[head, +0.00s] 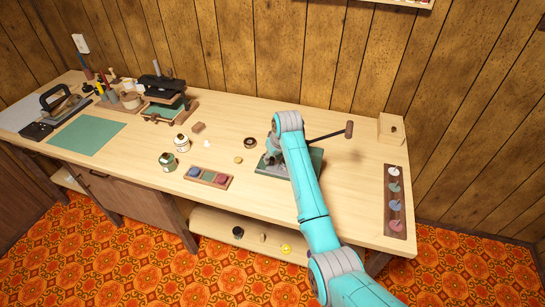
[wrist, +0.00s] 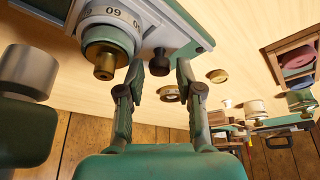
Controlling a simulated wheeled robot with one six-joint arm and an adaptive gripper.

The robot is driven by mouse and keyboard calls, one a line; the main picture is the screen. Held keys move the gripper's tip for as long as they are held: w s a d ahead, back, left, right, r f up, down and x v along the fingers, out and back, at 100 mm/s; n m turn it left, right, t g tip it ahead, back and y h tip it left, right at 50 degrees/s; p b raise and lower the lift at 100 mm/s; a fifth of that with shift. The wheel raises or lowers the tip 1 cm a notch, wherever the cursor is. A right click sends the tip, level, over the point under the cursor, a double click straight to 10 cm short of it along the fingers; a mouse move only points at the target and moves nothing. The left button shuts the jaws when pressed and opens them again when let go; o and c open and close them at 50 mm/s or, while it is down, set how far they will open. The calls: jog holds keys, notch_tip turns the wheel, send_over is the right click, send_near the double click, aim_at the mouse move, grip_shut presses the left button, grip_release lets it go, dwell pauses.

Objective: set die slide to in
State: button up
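The press with a green base (head: 316,158) stands on the wooden bench, largely hidden by my arm in the head view. Its lever ends in a brown grip (head: 349,129) at the right. In the wrist view, the press shows a round numbered dial (wrist: 115,20) with a brass knob (wrist: 105,65) below it. A small dark knob-like piece (wrist: 159,63) lies between my fingertips. My gripper (wrist: 160,78) has its fingers apart, close to the press; contact is unclear. I cannot tell for certain which part is the die slide or how it is set.
A tray of coloured discs (head: 209,177) lies left of the press. A rack of coloured pieces (head: 396,200) and a wooden box (head: 390,129) are at the right. Jars (head: 181,143) and a second press (head: 163,98) stand farther left. The bench is clear around the lever.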

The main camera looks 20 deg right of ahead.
jog(key=v, duration=1.2)
